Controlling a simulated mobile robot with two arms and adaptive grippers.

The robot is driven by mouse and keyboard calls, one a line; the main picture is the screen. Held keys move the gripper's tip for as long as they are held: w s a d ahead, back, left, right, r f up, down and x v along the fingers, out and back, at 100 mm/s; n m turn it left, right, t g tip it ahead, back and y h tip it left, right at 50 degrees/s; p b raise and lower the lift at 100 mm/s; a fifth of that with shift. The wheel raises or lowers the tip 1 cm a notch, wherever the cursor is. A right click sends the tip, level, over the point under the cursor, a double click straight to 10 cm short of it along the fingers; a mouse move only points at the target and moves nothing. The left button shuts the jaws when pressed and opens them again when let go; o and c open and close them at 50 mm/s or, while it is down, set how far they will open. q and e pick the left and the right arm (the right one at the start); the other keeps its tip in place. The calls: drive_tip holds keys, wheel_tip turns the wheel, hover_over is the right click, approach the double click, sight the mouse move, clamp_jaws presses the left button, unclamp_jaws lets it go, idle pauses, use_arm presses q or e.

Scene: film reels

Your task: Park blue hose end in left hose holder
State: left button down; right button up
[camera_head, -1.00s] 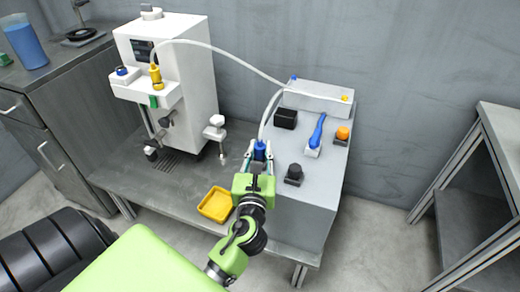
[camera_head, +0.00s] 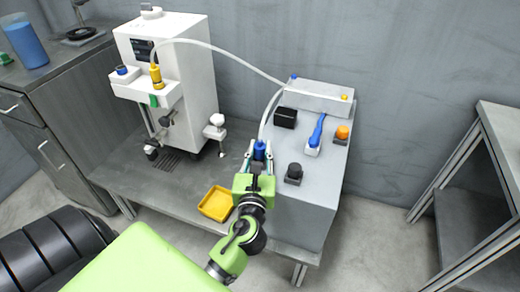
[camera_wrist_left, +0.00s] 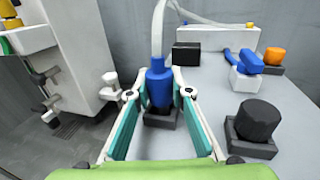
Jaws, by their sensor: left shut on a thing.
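The blue hose end (camera_head: 260,150) stands about upright between the fingertips of my left gripper (camera_head: 259,153), over the left front of the grey console. My left gripper is shut on it; in the left wrist view the teal-lined fingers flank the blue hose end (camera_wrist_left: 159,85). A dark square holder (camera_wrist_left: 160,138) shows directly below the hose end, between the fingers. The lower end of the hose end meets it in the picture; I cannot tell how deep it sits. The white hose (camera_head: 266,112) rises from its top. My right gripper is not in view.
The console (camera_head: 310,190) also carries a black-capped holder (camera_head: 294,174), a black box (camera_head: 285,117), a blue lever (camera_head: 317,132) and an orange knob (camera_head: 342,132). A white machine (camera_head: 190,80) with a yellow hose end (camera_head: 155,76) stands left. A yellow tray (camera_head: 216,204) lies on the bench.

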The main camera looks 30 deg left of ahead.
sight(259, 157)
use_arm(q)
drive_tip(key=shift+f+b, duration=0.3)
drive_tip(key=shift+f, duration=0.2)
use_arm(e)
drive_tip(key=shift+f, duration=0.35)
use_arm(q)
drive_tip(key=c, duration=2.1)
unclamp_jaws()
